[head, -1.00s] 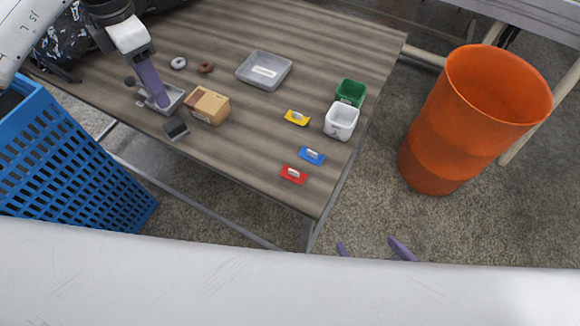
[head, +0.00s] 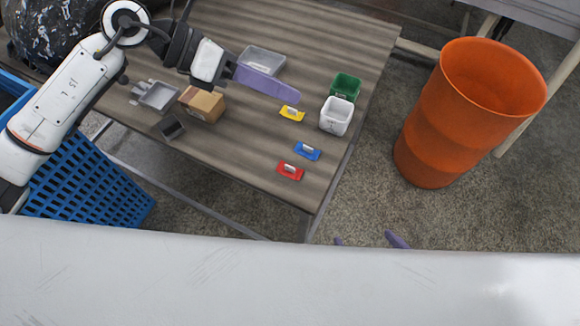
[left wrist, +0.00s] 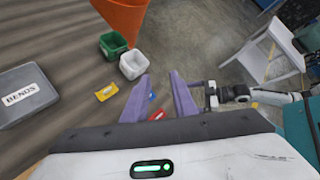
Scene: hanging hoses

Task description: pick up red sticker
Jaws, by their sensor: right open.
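The red sticker (head: 290,171) lies flat near the front right corner of the wooden table (head: 235,160), with a small pale tab on top. It also shows between the fingers in the left wrist view (left wrist: 158,115), partly cut off by my gripper. My left gripper (head: 272,84) is in the air over the table, its purple fingers pointing right, behind and left of the red sticker. In the left wrist view its fingers (left wrist: 160,78) are apart with nothing held. My right gripper (head: 367,241) shows only two spread purple fingertips, low in the head view off the table.
A blue sticker (head: 307,152) lies just behind the red one, a yellow sticker (head: 291,114) further back. White bin (head: 336,117), green bin (head: 346,86), cardboard box (head: 200,104) and grey tray (head: 262,59) share the table. An orange barrel (head: 430,150) stands right.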

